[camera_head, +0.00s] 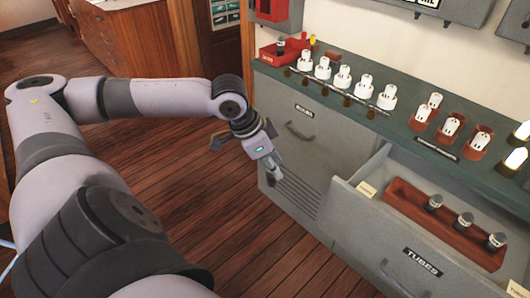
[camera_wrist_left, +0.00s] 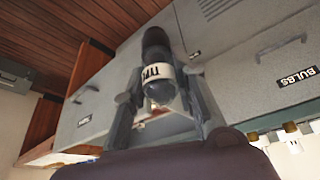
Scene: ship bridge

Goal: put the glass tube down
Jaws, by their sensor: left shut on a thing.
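My left gripper (camera_head: 272,170) is out over the wood floor, in front of the closed cabinet to the left of the open drawer. In the left wrist view the gripper (camera_wrist_left: 165,92) is shut on the glass tube (camera_wrist_left: 160,72). The tube has a dark base, a white printed band and a rounded clear end, which points back towards the wrist. In the head view the tube is hard to make out at the gripper. My right gripper is not in view.
An open drawer marked TUBES (camera_head: 385,255) holds a brown rack (camera_head: 415,209) with several dark-topped tubes. The green counter (camera_head: 400,135) carries a row of white sockets or bulbs (camera_head: 343,77) and a red box (camera_head: 283,52). A closed drawer (camera_head: 300,128) is marked BULBS.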

